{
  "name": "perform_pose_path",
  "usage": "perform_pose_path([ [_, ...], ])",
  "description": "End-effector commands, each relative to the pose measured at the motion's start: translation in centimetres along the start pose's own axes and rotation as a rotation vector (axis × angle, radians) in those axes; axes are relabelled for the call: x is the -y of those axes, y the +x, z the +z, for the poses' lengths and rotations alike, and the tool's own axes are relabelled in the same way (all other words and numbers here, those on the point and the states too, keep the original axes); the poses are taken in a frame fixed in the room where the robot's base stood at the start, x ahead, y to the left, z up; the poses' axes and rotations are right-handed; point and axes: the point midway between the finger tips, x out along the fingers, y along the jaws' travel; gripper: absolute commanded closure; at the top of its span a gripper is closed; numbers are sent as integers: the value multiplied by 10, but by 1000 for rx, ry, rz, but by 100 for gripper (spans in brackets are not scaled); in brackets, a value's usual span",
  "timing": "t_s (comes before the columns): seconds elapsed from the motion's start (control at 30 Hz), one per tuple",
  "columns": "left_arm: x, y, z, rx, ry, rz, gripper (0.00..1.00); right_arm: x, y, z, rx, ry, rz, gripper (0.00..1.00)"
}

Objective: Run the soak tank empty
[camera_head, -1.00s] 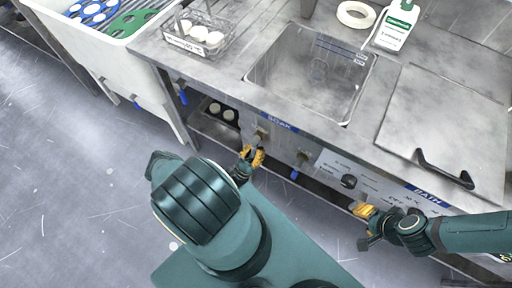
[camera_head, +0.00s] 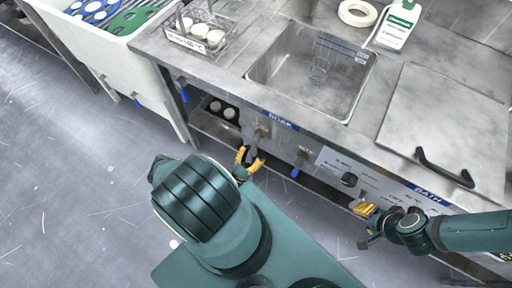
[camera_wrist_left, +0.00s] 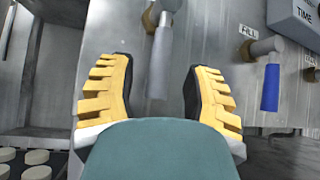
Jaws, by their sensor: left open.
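On the front panel below the label is a valve with a grey lever (camera_wrist_left: 160,70), hanging down. My left gripper (camera_head: 249,162) is open just below this valve. In the left wrist view its yellow fingers (camera_wrist_left: 158,98) stand apart on either side of the lever, not closed on it. My right gripper (camera_head: 364,210) is by the bath's front panel; its finger opening cannot be made out.
A blue-handled valve (camera_wrist_left: 270,85) by a FILL label is right of the grey lever. The lidded bath (camera_head: 445,120) is right of the tank. A wire basket with white discs (camera_head: 205,35) stands on the counter. Discs sit on a lower shelf (camera_head: 215,128).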

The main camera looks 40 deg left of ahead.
Motion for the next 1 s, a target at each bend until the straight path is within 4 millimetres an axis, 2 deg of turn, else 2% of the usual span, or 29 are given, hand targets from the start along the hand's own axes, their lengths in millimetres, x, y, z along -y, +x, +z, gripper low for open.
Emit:
perform_pose_path([
  [0.07, 1, -19, 0, -2, 1, -2, 50, 0, 0, 0, 0, 0, 0, 53],
  [0.5, 1, -86, 67, -1, 2, 2, 50, 0, 0, 0, 0, 0, 0, 53],
  [0.73, 1, -101, 82, 0, 1, 2, 50, 0, 0, 0, 0, 0, 0, 53],
  [1.0, 2, -104, 84, 1, -1, -1, 50, 0, 0, 0, 0, 0, 0, 53],
])
